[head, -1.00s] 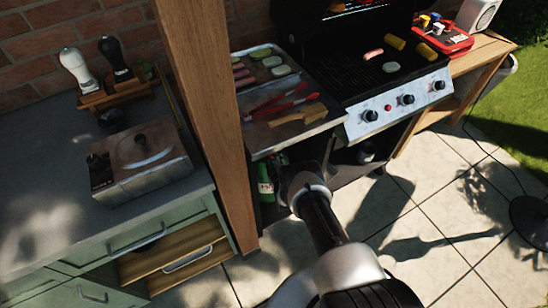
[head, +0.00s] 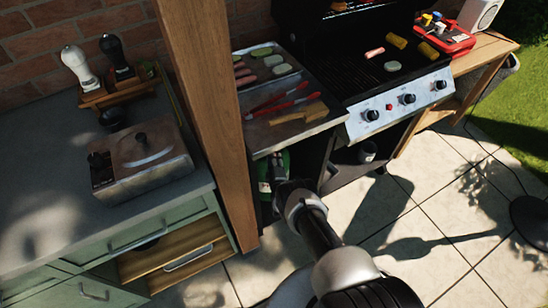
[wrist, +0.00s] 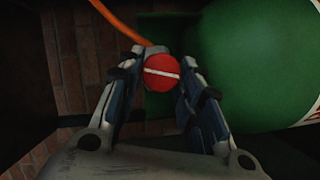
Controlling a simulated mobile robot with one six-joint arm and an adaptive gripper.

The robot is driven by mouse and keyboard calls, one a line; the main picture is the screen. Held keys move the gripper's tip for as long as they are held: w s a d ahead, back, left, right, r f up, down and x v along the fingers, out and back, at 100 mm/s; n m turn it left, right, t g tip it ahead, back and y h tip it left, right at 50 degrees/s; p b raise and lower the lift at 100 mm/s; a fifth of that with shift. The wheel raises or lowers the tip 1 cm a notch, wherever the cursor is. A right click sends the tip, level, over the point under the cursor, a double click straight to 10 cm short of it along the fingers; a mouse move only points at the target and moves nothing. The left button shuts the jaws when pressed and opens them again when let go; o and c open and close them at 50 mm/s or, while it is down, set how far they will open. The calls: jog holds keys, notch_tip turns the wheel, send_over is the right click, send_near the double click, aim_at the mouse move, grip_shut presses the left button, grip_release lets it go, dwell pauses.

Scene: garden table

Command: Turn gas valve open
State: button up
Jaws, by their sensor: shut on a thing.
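The gas valve is a round red knob (wrist: 161,73) with a white bar, nearly level in the wrist view and dipping slightly to the right. My gripper (wrist: 166,82) is shut on this knob, one finger on each side. The green gas bottle (wrist: 255,60) fills the right side of the wrist view. An orange hose (wrist: 116,20) runs from the upper left towards the valve. In the head view the bottle (head: 287,160) shows only in part, in the shaded space under the grill's side shelf, and my gripper hides the valve.
The grill's side shelf (head: 318,128) with trays and tongs hangs above my gripper. A wooden post (head: 205,110) stands close on the left, with the grey counter (head: 40,150) beyond it.

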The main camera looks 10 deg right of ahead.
jog(key=o, duration=1.1)
jog(key=shift+s, duration=0.15)
jog(key=s, duration=0.4)
jog(key=s+r, duration=0.1)
jog(key=s, duration=0.6)
jog(key=shift+s+a+r, duration=0.2)
jog(key=shift+s+a, duration=0.15)
jog(key=shift+a, duration=0.05)
